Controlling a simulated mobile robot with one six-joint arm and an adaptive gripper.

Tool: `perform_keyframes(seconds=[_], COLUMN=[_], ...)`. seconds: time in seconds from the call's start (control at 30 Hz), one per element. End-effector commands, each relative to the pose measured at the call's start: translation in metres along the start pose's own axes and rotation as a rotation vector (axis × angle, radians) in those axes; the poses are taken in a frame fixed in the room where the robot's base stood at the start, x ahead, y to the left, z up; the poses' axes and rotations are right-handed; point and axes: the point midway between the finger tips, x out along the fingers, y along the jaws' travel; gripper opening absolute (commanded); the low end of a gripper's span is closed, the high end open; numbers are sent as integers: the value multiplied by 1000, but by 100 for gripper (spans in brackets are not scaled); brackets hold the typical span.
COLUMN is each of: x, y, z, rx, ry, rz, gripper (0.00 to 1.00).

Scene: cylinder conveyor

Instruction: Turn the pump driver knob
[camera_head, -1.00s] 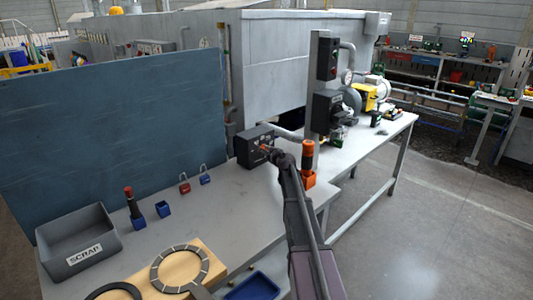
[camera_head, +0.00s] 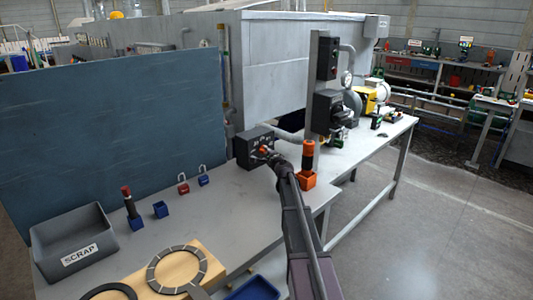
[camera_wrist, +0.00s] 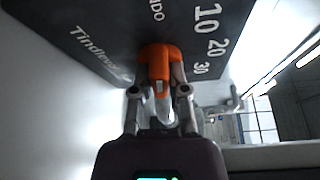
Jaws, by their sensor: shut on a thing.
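The pump driver is a dark box (camera_head: 248,147) standing at the back of the workbench. In the wrist view its dark face (camera_wrist: 110,30) carries white lettering and the numbers 10, 20 and 30. Its orange knob (camera_wrist: 158,60) sticks out from that face, with the numbers to its right. My gripper (camera_wrist: 159,90) is shut on the orange knob, one finger on each side. In the head view my gripper (camera_head: 272,156) reaches the front of the box, and the orange knob (camera_head: 264,149) shows just at its tip.
An orange holder (camera_head: 307,180) with an orange-topped item stands right of my arm, close to it. A grey post (camera_head: 316,100) with dark boxes rises behind. Padlocks, a blue block and a SCRAP bin (camera_head: 75,245) lie to the left.

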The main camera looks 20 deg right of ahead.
Motion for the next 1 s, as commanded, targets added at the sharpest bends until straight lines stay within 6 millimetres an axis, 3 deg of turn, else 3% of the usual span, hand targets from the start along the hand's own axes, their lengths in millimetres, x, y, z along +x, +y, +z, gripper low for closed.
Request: perform_keyframes(seconds=[0.33,0.37,0.47,1.0], x=[1,1,1,0], y=[0,0,0,0], z=[-1,-1,0,1], rx=[-5,-5,-4,-3], ry=[2,2,2,-1], rz=[-1,-1,-1,0], gripper=[0,26,54,54])
